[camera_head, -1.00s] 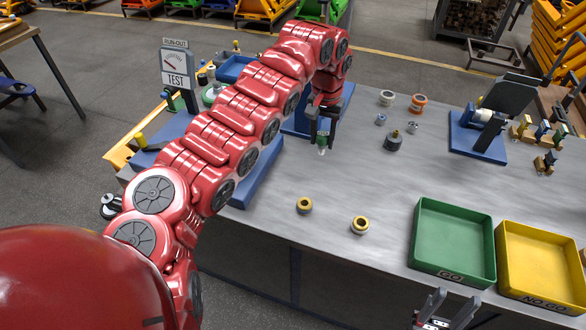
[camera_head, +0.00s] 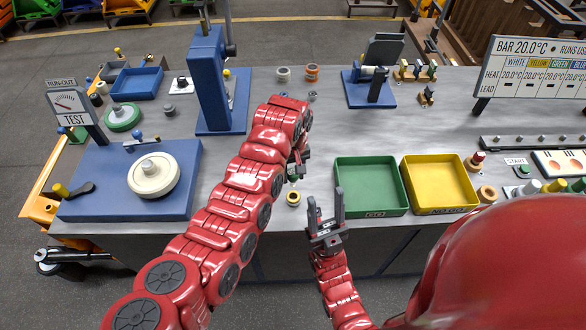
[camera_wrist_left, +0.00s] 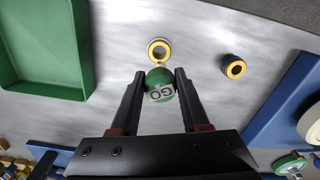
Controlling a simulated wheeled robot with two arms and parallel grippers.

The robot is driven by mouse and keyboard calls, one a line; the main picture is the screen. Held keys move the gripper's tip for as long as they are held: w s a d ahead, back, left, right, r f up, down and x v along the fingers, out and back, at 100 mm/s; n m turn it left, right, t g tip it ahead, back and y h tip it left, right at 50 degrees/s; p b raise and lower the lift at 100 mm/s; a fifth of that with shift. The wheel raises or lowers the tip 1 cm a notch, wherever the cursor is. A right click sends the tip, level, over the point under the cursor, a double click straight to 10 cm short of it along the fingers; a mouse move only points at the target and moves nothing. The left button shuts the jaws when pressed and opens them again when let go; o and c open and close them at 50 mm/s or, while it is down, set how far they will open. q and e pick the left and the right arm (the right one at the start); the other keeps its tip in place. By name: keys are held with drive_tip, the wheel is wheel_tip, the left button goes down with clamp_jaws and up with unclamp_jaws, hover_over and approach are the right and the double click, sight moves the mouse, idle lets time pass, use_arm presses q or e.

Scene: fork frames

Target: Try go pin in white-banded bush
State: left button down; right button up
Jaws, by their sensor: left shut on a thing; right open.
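The same bush (camera_head: 293,198) stands below the gripper in the head view. A second brass-rimmed bush (camera_wrist_left: 233,67) is beside it, hidden behind my left arm in the head view. My right gripper (camera_head: 326,200) is open and empty at the table's front edge.
A green GO tray (camera_head: 340,204) and a yellow NO GO tray (camera_head: 440,209) stand right of the bush. A blue press (camera_head: 208,85) is at the back, and a blue run-out base (camera_head: 85,205) at the left.

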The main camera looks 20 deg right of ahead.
sight(294, 184)
use_arm(q)
drive_tip(key=shift+s+f, duration=0.1)
idle(0.3)
drive_tip(key=shift+s+f+b, duration=0.1)
drive_tip(key=shift+b, duration=0.25)
drive_tip(key=shift+f+b, duration=1.5)
drive_tip(key=shift+f, duration=0.75)
drive_tip(key=shift+f+b, duration=1.25)
drive_tip(key=shift+f, duration=0.35)
drive_tip(key=shift+r, duration=0.25)
drive_tip(key=shift+r, duration=1.4)
